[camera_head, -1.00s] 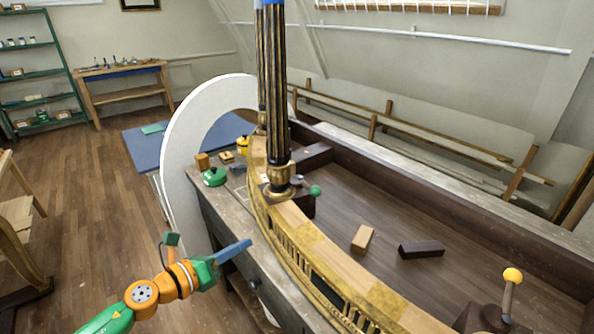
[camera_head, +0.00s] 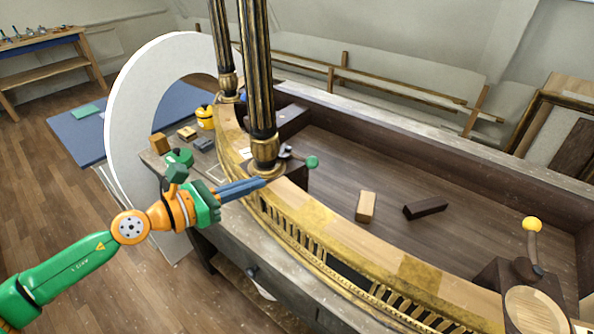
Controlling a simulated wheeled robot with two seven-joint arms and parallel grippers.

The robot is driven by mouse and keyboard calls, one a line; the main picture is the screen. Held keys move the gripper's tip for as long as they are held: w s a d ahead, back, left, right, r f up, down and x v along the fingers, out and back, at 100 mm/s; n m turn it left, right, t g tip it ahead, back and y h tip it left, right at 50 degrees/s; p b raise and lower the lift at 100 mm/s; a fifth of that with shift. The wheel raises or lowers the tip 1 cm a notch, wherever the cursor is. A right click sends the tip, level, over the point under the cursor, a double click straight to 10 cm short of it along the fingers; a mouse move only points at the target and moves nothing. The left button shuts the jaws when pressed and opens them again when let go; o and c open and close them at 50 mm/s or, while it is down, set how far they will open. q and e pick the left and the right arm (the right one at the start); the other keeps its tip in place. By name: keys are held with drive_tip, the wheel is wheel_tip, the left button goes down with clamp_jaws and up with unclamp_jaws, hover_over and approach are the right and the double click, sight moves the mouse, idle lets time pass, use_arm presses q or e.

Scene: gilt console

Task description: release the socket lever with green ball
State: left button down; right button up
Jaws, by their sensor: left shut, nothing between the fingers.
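The socket lever's green ball (camera_head: 312,162) sits at the end of a short lever beside the base of the nearer black and gold column (camera_head: 259,95). A dark socket block (camera_head: 292,177) stands behind the column foot. My left gripper (camera_head: 262,183) is shut and empty, its blue fingers pointing right, close to the column foot in the picture. The green ball lies to the right of the fingertips, apart from them. I cannot tell whether the fingertips touch the gilt rail. My right gripper is not in view.
A second lever with a yellow ball (camera_head: 532,224) stands at the lower right. A light wood block (camera_head: 366,207) and a dark block (camera_head: 426,208) lie on the console's open floor. A white arch (camera_head: 122,125) and small tools stand at the left end.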

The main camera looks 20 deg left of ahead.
use_arm(q)
drive_tip(key=w+f+b, duration=0.1)
drive_tip(key=p, duration=0.4)
approach(307, 164)
drive_tip(key=x, duration=0.6)
drive_tip(key=shift+w+d+f, duration=0.2)
drive_tip(key=shift+w+d, duration=0.15)
drive_tip(key=shift+w, duration=0.05)
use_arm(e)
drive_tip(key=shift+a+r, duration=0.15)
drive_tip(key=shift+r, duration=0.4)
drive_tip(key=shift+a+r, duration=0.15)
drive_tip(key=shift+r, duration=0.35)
use_arm(q)
drive_tip(key=shift+s, duration=0.1)
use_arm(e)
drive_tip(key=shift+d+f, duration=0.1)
